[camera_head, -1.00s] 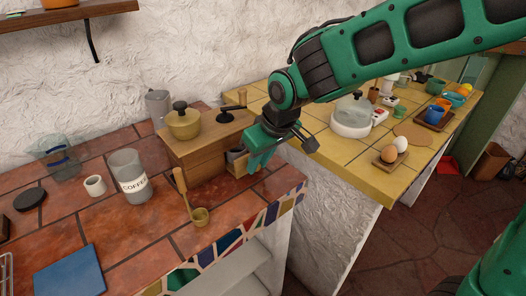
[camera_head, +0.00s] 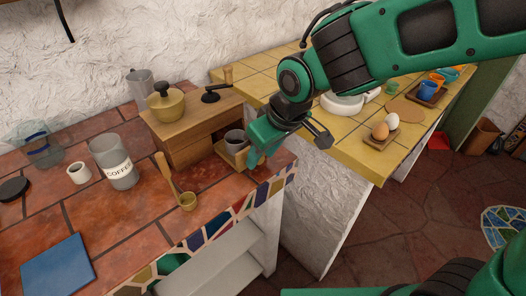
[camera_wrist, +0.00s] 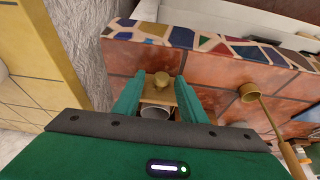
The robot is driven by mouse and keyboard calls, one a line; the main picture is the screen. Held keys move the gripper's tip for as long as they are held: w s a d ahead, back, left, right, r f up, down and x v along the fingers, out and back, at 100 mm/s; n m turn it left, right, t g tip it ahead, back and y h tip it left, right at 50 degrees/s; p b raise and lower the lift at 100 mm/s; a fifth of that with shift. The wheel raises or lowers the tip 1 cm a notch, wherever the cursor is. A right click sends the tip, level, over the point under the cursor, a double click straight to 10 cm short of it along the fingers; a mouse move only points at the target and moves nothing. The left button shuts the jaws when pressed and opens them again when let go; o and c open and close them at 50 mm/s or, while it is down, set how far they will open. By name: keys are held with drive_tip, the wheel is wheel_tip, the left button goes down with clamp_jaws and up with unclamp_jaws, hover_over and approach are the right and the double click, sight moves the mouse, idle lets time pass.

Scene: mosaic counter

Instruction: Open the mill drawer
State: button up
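My gripper (camera_head: 257,157) is at the drawer's outer end. Gaps show between knob and fingers. The cup's rim (camera_wrist: 155,112) shows behind the drawer front.
A wooden ladle (camera_head: 187,199) lies near the mosaic edge, left of my gripper.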

drive_tip(key=v, duration=1)
drive_tip(key=shift+r, duration=0.35)
drive_tip(key=shift+d, duration=0.1)
drive_tip(key=d+f+m+h, duration=0.1)
drive_tip(key=d+f+m, duration=0.15)
drive_tip(key=d, duration=0.85)
drive_tip(key=d+f+m+h, duration=0.15)
drive_tip(key=d+m, duration=0.25)
drive_tip(key=d, duration=0.7)
drive_tip(key=s+d+f+m+g, duration=0.3)
drive_tip(key=s+d+m, duration=0.5)
drive_tip(key=s+d, duration=0.6)
drive_tip(key=d+f, duration=0.1)
drive_tip(key=d, duration=0.1)
drive_tip(key=shift+s+d+f, duration=0.2)
drive_tip(key=shift+d+f, duration=0.1)
drive_tip(key=shift+d, duration=0.1)
